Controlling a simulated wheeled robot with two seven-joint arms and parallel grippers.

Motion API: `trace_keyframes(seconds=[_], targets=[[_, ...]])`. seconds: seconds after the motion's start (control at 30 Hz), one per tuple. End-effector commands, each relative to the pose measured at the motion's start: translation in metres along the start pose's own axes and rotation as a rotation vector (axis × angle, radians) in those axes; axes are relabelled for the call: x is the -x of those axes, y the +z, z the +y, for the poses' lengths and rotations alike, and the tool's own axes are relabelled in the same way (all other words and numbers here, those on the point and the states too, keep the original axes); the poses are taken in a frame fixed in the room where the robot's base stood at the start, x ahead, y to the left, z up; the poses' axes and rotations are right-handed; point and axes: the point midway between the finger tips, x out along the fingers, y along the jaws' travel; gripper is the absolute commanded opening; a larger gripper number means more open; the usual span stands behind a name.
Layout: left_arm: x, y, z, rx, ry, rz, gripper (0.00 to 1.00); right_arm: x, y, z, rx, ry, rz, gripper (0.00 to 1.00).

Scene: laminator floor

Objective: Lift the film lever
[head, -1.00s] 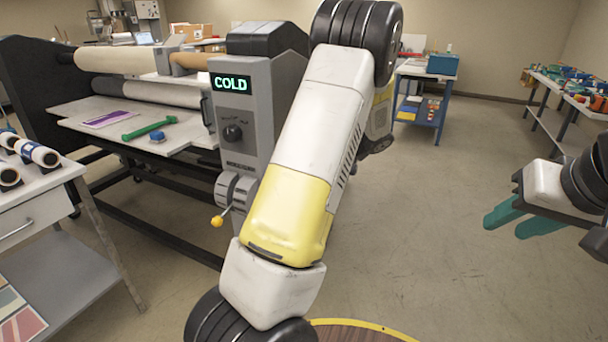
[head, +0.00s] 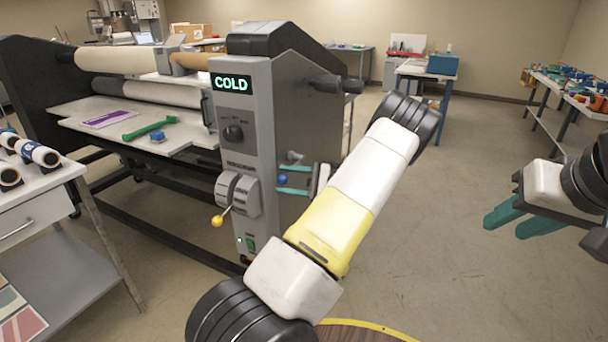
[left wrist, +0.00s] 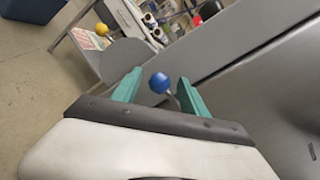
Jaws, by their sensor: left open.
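The laminator's end panel carries a lever with a blue ball knob (left wrist: 159,82) and another lever with a yellow ball knob (head: 217,221). I cannot tell from a label which is the film lever. My left gripper (head: 280,180) is open at the machine's end, its teal fingers pointing left. In the left wrist view the blue knob shows between the two fingers, with gaps at both sides; its stem runs down towards the right finger. The yellow knob lies beyond (left wrist: 104,29). My right gripper (head: 503,226) is open and empty over the floor at the right.
The laminator (head: 245,150) shows COLD on its display, above a black dial. A cart (head: 60,200) with rolls stands at left.

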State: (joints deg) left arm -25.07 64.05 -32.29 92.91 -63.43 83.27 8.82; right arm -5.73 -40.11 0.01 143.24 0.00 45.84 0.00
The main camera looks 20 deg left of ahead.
Motion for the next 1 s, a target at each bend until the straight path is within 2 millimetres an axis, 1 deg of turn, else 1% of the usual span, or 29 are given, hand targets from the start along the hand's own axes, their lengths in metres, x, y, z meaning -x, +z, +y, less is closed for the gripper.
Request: trace_keyframes(seconds=[0.03, 0.13, 0.4, 0.47, 0.5, 0.67, 0.7, 1.0], targets=[[-0.0057, 0.0001, 0.0006, -0.001, 0.002, -0.001, 0.52, 0.0000, 0.0000, 0.0000, 0.000, 0.000, 0.000, 0.36], [-0.0113, 0.0000, 0.0004, 0.000, 0.001, 0.000, 0.52, 0.0000, 0.0000, 0.0000, 0.000, 0.000, 0.000, 0.36], [-0.0130, -0.0001, 0.0003, 0.000, 0.000, 0.001, 0.52, 0.0000, 0.0000, 0.0000, 0.000, 0.000, 0.000, 0.36], [-0.0130, -0.0001, 0.0003, 0.000, 0.001, 0.001, 0.42, 0.0000, 0.0000, 0.0000, 0.000, 0.000, 0.000, 0.36], [-0.0130, -0.0001, 0.0004, 0.000, 0.001, 0.001, 0.34, 0.0000, 0.0000, 0.0000, 0.000, 0.000, 0.000, 0.36], [-0.0129, -0.0003, 0.0008, -0.001, 0.001, 0.001, 0.02, 0.0000, 0.0000, 0.0000, 0.000, 0.000, 0.000, 0.36], [-0.0129, -0.0003, 0.0009, -0.001, 0.001, 0.001, 0.00, 0.0000, 0.0000, 0.0000, 0.000, 0.000, 0.000, 0.36], [-0.0126, -0.0008, 0.0017, -0.004, 0.002, 0.003, 0.00, 0.0000, 0.0000, 0.0000, 0.000, 0.000, 0.000, 0.36]])
